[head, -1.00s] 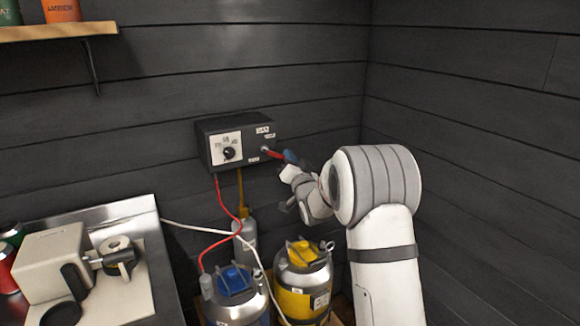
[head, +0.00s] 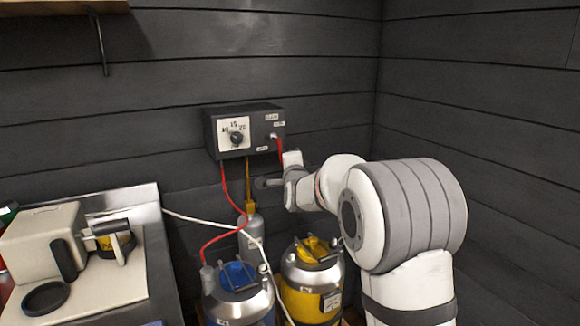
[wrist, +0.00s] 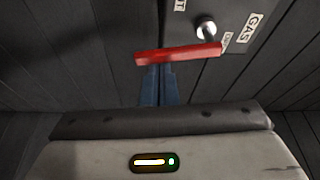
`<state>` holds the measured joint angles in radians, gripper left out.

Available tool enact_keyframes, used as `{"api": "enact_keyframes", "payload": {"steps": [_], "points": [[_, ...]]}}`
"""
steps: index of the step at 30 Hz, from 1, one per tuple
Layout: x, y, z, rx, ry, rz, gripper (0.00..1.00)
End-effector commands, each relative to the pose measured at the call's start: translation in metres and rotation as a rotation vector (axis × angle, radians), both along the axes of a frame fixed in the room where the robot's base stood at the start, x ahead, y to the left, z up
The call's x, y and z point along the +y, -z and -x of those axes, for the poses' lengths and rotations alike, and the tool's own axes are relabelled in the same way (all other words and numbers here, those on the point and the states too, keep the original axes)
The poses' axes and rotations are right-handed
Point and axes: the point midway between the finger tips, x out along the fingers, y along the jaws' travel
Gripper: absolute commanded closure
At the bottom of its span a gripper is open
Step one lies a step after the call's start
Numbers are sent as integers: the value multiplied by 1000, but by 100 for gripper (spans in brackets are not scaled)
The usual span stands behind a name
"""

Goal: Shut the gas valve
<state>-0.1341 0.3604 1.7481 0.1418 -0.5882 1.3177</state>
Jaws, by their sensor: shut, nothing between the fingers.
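The gas valve is a red lever (head: 280,151) on a round metal pivot at the right of the dark control box (head: 262,122) on the wall. In the head view the lever hangs nearly straight down. In the wrist view the red lever (wrist: 178,53) lies across the picture, near a "GAS" label.
The box has a dial (head: 236,138). A red hose (head: 225,180) and a yellow hose hang from it. Below stand a blue-topped keg (head: 238,295), a yellow keg (head: 312,285) and a grey cylinder (head: 251,235). A steel counter with a beige machine (head: 45,238) is at left.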

Motion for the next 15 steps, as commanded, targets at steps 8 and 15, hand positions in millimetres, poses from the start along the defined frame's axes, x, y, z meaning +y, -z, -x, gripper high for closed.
{"api": "enact_keyframes", "payload": {"steps": [8, 15], "points": [[7, 3, 3, 51, -1, -127, 100], [10, 3, 4, 69, -2, -170, 100]]}}
